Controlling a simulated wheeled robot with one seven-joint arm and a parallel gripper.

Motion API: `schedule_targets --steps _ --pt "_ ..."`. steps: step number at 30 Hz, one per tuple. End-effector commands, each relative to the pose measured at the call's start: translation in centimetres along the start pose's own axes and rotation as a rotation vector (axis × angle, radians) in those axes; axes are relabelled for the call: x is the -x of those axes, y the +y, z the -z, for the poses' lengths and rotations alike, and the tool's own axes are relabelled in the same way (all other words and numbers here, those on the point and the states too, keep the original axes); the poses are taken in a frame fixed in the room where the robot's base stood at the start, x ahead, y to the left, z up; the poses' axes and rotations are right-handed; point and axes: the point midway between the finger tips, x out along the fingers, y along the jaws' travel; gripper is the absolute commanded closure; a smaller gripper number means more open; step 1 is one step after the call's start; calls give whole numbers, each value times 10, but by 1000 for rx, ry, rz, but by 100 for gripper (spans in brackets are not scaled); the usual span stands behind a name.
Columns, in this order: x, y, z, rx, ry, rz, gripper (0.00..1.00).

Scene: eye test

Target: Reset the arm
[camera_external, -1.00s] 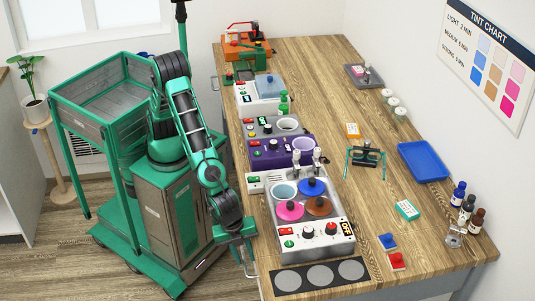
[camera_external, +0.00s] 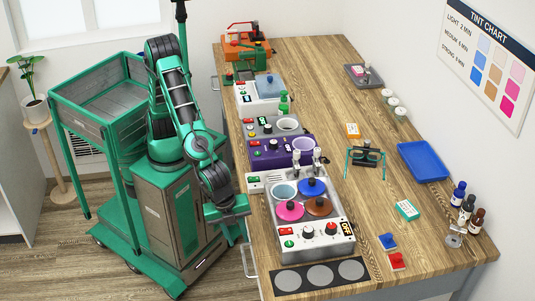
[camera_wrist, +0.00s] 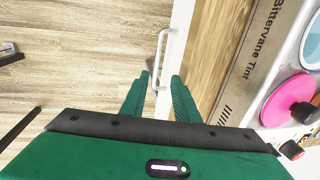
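My gripper (camera_external: 238,228) is beside the left front edge of the workbench, left of the steel machine with the coloured lids. In the wrist view my gripper (camera_wrist: 160,76) has its two green fingers apart, with nothing held between them. A white bar handle (camera_wrist: 161,58) on the bench front shows beyond the fingertips, apart from them. My arm is bent, with its forearm sloping down toward the bench edge.
The steel machine (camera_external: 311,238) with pink, blue and brown lids stands close right of my gripper. A purple unit (camera_external: 268,160) is farther back. A blue tray (camera_external: 424,161) lies at the right.

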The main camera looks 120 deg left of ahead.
Motion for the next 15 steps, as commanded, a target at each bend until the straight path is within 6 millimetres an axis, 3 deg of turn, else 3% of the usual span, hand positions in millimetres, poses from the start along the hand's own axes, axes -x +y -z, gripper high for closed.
schedule_targets --steps 15 --pt "8 0 0 -1 -1 -1 72"
